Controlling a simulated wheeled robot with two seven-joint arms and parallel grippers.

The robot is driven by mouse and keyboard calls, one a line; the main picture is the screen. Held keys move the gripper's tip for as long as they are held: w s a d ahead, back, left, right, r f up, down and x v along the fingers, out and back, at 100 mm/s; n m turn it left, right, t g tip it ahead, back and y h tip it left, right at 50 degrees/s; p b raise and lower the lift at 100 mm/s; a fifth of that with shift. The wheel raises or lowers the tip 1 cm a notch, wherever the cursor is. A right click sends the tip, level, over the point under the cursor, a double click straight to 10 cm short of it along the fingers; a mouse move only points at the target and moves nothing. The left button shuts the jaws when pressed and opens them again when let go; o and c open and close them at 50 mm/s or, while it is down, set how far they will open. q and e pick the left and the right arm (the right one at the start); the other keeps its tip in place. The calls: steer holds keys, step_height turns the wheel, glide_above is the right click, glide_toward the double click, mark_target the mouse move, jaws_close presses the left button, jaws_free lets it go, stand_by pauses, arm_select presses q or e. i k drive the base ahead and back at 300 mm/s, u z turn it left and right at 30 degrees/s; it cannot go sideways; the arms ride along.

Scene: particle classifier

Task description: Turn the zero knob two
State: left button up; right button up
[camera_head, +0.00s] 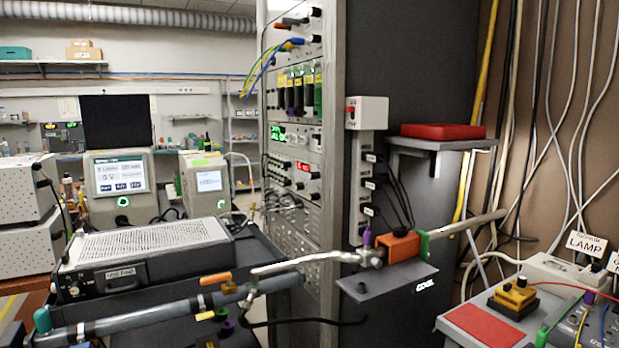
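No knob can be picked out as the zero knob, because the labels on the panels are too small to read. The tall instrument rack (330,180) in the middle carries several modules with small knobs and switches. One black knob (315,38) sits at its top right, with coloured cables beside it. Neither of my grippers shows in the head view.
A grey pipe (130,320) with an orange lever crosses the lower left. A metal-topped box (150,243) sits behind it. A grey shelf (385,284) with an orange clamp (403,246) juts out right of the rack. Loose cables and a yellow-black device (514,297) crowd the right.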

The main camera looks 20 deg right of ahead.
mark_target(316, 175)
steer(key=u, duration=1.1)
steer(key=i, duration=1.4)
steer(key=z, duration=1.7)
